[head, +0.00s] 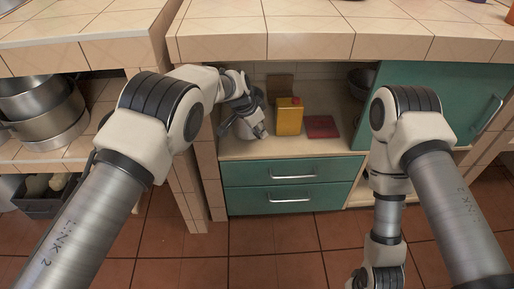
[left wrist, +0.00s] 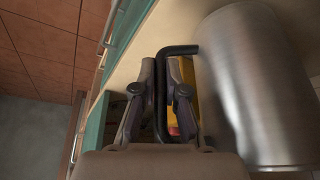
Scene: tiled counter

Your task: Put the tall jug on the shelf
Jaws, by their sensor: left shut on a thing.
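The tall jug (left wrist: 255,85) is a brushed-metal cylinder with a black handle (left wrist: 161,110), large at the right of the left wrist view. My left gripper (left wrist: 164,80) is shut on the handle, with one finger on each side. In the head view my left gripper (head: 250,122) reaches into the left end of the open shelf (head: 272,148) under the counter. There the jug is largely hidden by my wrist and gripper, and I cannot tell whether its base touches the shelf. My right arm hangs down at the right, its gripper out of view.
A yellow can (head: 289,117) with a red cap stands right of my left gripper. A dark red box (head: 321,126) lies beside it, and a brown box (head: 280,86) is behind. A bowl (head: 360,80) sits at the back right. The counter edge (head: 310,48) overhangs; a teal door (head: 425,85) covers the right.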

